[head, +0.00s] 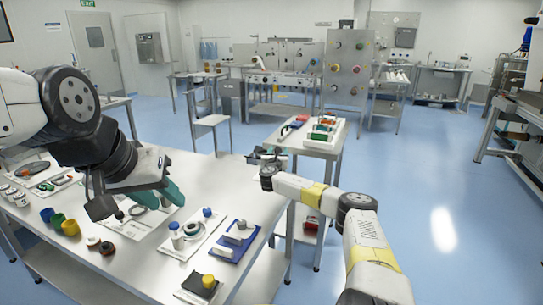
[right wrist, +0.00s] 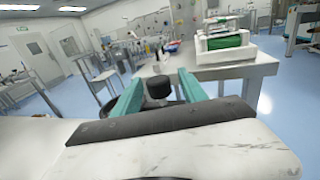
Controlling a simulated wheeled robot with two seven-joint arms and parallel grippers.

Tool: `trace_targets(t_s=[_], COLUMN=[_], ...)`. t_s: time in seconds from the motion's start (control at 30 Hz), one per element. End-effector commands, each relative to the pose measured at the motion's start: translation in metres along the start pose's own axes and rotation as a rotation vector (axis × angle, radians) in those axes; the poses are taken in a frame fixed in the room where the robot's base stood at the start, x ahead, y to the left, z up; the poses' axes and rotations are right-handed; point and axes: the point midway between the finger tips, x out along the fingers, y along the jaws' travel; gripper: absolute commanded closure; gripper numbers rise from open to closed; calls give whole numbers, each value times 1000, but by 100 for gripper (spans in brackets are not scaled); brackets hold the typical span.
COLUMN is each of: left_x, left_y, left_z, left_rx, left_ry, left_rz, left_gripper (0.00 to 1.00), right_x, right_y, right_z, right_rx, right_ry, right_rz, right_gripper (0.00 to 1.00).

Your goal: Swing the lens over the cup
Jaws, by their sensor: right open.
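My left gripper (head: 160,190), with teal fingers, hangs low over the near table (head: 150,255); I cannot tell how far its fingers are apart. Below it, a pale sheet (head: 128,229) bears a small dark ring-shaped part (head: 139,210), which may be the lens; the gripper partly hides this spot. Blue (head: 47,215), green (head: 58,221) and yellow (head: 70,228) small cups stand in a row to its left. I cannot tell which cup the task means.
A white tray with a round ring (head: 194,229) and blue-topped bottles, a blue tray (head: 233,244) and a dark pad with a yellow knob (head: 208,281) lie to the right on the near table. The small table (head: 318,144) holds a tray of colored parts. Blue floor between the tables is clear.

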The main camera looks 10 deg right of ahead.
Motion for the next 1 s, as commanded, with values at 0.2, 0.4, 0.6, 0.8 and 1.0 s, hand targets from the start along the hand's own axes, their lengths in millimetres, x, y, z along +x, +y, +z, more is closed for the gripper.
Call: trace_targets(t_s=[0.2, 0.4, 0.6, 0.8, 1.0], left_x=[0, 0, 0, 0, 0], left_y=[0, 0, 0, 0, 0], left_z=[0, 0, 0, 0, 0], left_rx=[0, 0, 0, 0, 0], left_ry=[0, 0, 0, 0, 0], left_rz=[0, 0, 0, 0, 0], left_gripper=[64, 64, 64, 64, 64], right_x=[-31, -47, -48, -49, -62], right_y=[0, 0, -1, 2, 37], right_z=[0, 0, 0, 5, 74], right_rx=[0, -1, -2, -5, -61], right_ry=[0, 1, 1, -12, -183], right_rz=[1, 0, -2, 5, 98], right_gripper=[50, 50, 50, 50, 50])
